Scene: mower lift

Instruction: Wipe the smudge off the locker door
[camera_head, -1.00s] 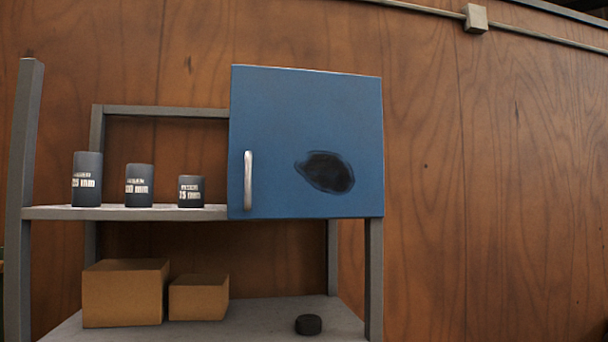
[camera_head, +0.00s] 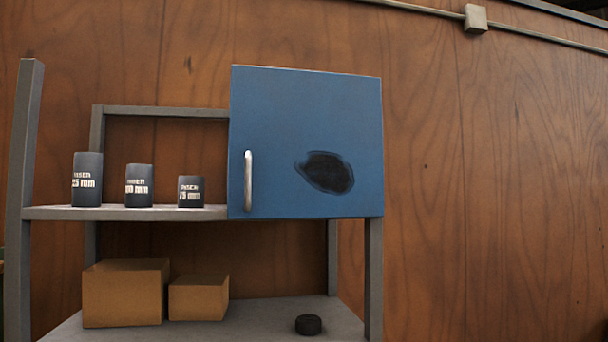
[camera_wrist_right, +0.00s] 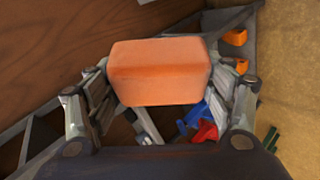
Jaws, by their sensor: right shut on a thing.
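The blue locker door (camera_head: 270,110) is closed on the right of the shelf unit in the head view, with a silver vertical handle (camera_head: 248,180) at its left edge. A dark oval smudge (camera_head: 328,172) lies on its lower right part. My right gripper (camera_wrist_right: 160,85) shows in the right wrist view, shut on an orange sponge-like block (camera_wrist_right: 158,72). The block spans between the two fingers. Neither gripper shows in the head view, so my left gripper is out of sight.
Three dark cylinders (camera_head: 139,186) stand on the upper shelf left of the door. Two cardboard boxes (camera_head: 125,292) and a black puck (camera_head: 308,324) rest on the lower shelf. Blue and red items (camera_wrist_right: 205,131) lie below the block in the right wrist view.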

